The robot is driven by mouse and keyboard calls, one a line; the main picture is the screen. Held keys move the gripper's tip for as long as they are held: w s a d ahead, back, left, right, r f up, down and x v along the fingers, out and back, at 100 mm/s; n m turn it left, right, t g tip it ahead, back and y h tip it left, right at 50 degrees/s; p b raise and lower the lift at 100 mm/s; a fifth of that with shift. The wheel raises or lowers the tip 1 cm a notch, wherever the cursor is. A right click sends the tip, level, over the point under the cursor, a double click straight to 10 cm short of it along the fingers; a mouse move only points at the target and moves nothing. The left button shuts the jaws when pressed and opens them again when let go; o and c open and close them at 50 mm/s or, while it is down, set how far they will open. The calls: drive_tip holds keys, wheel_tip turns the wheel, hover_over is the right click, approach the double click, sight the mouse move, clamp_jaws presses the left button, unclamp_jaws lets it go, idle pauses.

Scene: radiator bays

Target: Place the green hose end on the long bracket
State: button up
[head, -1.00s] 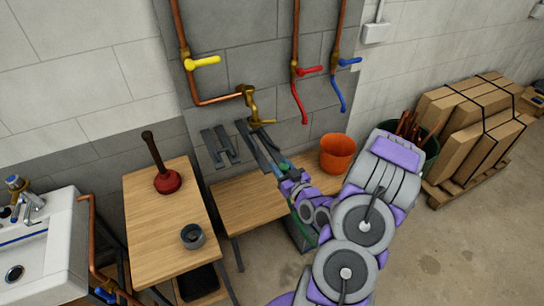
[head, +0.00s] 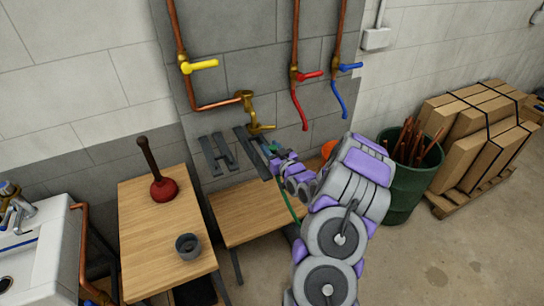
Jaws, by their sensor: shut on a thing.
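My gripper (head: 273,156) is shut on the green hose end (head: 276,147), in front of the grey wall below the brass tap. The gripper and arm partly hide the hose end. The green hose (head: 288,203) hangs down from my gripper past the low bench. The long bracket (head: 250,152), dark grey bars, juts from the wall just left of my gripper. They overlap in the picture; I cannot tell whether the hose touches the bracket. A shorter dark bracket (head: 210,157) is further left.
A brass tap (head: 257,120) is above my gripper. An orange bucket (head: 328,149) is partly hidden behind my arm. A low wooden bench (head: 237,222) is below; a table (head: 158,250) with a plunger (head: 163,188) and grey cup (head: 188,246) is left. A green bin (head: 410,190) stands right.

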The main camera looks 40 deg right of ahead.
drive_tip(key=shift+w+a+f, duration=0.15)
drive_tip(key=shift+a, duration=0.45)
drive_tip(key=shift+w+a+f, duration=0.1)
drive_tip(key=shift+a+f, duration=0.05)
drive_tip(key=shift+a, duration=0.4)
drive_tip(key=d+f+b, duration=0.1)
drive_tip(key=d+f, duration=0.1)
drive_tip(key=shift+d+f, duration=0.15)
drive_tip(key=shift+f, duration=0.25)
drive_tip(key=o, duration=0.7)
drive_tip(key=shift+d, duration=0.15)
drive_tip(key=o, duration=0.3)
drive_tip(key=shift+a, duration=0.45)
drive_tip(key=shift+o, duration=0.7)
drive_tip(key=shift+a+r, duration=0.2)
drive_tip(key=shift+a, duration=0.3)
drive_tip(key=shift+s+d+f, duration=0.1)
drive_tip(key=shift+s+d, duration=0.15)
drive_tip(key=shift+d, duration=0.1)
drive_tip(key=s+a+p, duration=0.1)
drive_tip(key=s+p, duration=0.1)
drive_tip(key=s, duration=0.9)
drive_tip(key=shift+s+a, duration=0.2)
drive_tip(key=shift+a, duration=0.1)
